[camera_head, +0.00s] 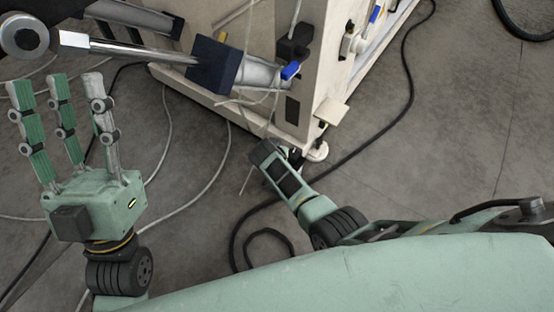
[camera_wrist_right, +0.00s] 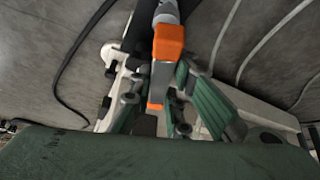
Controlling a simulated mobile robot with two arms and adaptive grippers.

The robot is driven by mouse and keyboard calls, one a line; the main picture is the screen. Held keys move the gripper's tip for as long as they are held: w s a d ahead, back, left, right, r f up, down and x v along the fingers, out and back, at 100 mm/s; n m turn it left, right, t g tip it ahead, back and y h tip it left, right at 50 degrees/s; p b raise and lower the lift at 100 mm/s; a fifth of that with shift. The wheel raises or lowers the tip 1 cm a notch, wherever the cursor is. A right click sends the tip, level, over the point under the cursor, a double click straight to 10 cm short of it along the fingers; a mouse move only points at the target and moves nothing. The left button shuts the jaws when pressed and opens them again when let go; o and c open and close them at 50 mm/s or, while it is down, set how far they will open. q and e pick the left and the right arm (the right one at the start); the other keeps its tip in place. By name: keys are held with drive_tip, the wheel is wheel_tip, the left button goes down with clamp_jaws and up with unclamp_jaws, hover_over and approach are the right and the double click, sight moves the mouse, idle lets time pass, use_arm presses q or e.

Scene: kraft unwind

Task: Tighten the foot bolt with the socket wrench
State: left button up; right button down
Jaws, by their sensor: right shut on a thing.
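My right gripper (camera_head: 283,160) is low at the near corner of the cream machine frame, seen mostly from behind in the head view. In the right wrist view its green fingers (camera_wrist_right: 157,100) close around an orange-bodied tool with a grey end (camera_wrist_right: 168,42), which appears to be the socket wrench. The white round foot (camera_head: 318,152) is on the floor just right of this gripper. The foot bolt cannot be made out, nor whether the wrench touches it. My left gripper (camera_head: 58,90) is open and empty at the left, its three fingers apart.
The cream machine frame (camera_head: 225,110) fills the upper middle. A metal shaft (camera_head: 130,48) with a dark block (camera_head: 214,66) juts left above the floor. A black cable (camera_head: 385,130) and thin pale cables cross the concrete.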

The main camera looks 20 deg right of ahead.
drive_tip(key=shift+r+p, duration=0.3)
drive_tip(key=shift+r, duration=0.35)
drive_tip(key=shift+r+p, duration=0.25)
drive_tip(key=shift+p, duration=0.3)
use_arm(q)
drive_tip(key=w+f+g+y, duration=0.2)
drive_tip(key=w+f+g, duration=0.3)
drive_tip(key=w+f, duration=0.1)
drive_tip(key=shift+w+d+f, duration=0.4)
drive_tip(key=shift+f, duration=0.35)
use_arm(e)
drive_tip(key=shift+r, duration=0.25)
